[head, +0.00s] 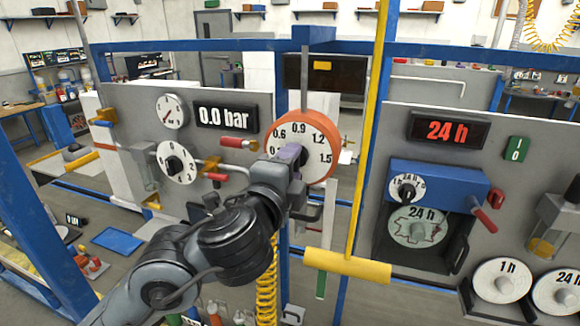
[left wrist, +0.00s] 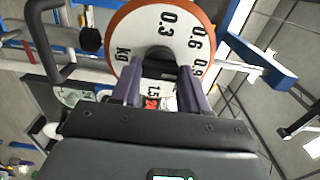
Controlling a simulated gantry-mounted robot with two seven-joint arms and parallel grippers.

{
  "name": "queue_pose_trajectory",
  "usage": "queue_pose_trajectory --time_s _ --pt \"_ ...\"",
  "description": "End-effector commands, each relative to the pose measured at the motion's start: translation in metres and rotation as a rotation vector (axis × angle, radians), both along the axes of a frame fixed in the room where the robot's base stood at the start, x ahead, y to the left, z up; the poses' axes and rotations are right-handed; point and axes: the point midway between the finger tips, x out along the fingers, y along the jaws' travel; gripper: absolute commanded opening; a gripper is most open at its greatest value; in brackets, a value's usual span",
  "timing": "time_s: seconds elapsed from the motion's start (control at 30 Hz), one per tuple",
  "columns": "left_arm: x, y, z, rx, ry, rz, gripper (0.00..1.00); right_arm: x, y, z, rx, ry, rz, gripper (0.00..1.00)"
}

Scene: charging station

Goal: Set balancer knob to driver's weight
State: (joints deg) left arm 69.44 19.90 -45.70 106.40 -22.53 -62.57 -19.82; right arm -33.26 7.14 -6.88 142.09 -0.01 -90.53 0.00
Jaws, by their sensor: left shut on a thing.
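The balancer dial (head: 322,148) has an orange rim and a white face marked 0.6, 0.9, 1.2 and 1.5 in the head view. In the left wrist view the dial (left wrist: 135,35) also shows 0.3 and "kg". Its dark central knob (left wrist: 158,57) sits between the purple fingers of my left gripper (left wrist: 158,88), which is shut on it. In the head view my left gripper (head: 290,155) covers the knob and the lower left of the dial. The knob's pointer is hidden, so its setting cannot be read. My right gripper is not in view.
A yellow T-shaped handle (head: 345,265) hangs right of my left arm. A left panel carries gauges and a "0.0 bar" display (head: 226,115). A right panel carries a "24 h" display (head: 447,131) and a blue box (head: 440,180). A yellow coiled hose (head: 266,290) hangs below.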

Motion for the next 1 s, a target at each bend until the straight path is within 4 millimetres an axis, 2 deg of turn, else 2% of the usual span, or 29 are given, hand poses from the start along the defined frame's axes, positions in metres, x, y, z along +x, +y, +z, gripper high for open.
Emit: queue_pose_trajectory --time_s 0.3,0.33,0.5,0.83,1.0 --pt "-0.001 -0.001 0.001 0.001 -0.001 -0.002 0.14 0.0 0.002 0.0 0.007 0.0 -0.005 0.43" --pt "-0.001 -0.001 0.001 0.001 -0.001 -0.002 0.46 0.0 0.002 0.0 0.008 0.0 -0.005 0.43" --pt "0.0 -0.001 0.0 0.0 -0.001 -0.002 0.7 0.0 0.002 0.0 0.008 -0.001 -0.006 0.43" --pt "-0.002 0.0 0.0 0.0 0.0 -0.001 0.7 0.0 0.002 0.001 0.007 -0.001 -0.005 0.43" --pt "-0.017 0.004 0.0 -0.001 0.0 -0.004 0.7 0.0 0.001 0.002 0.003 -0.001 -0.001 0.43"
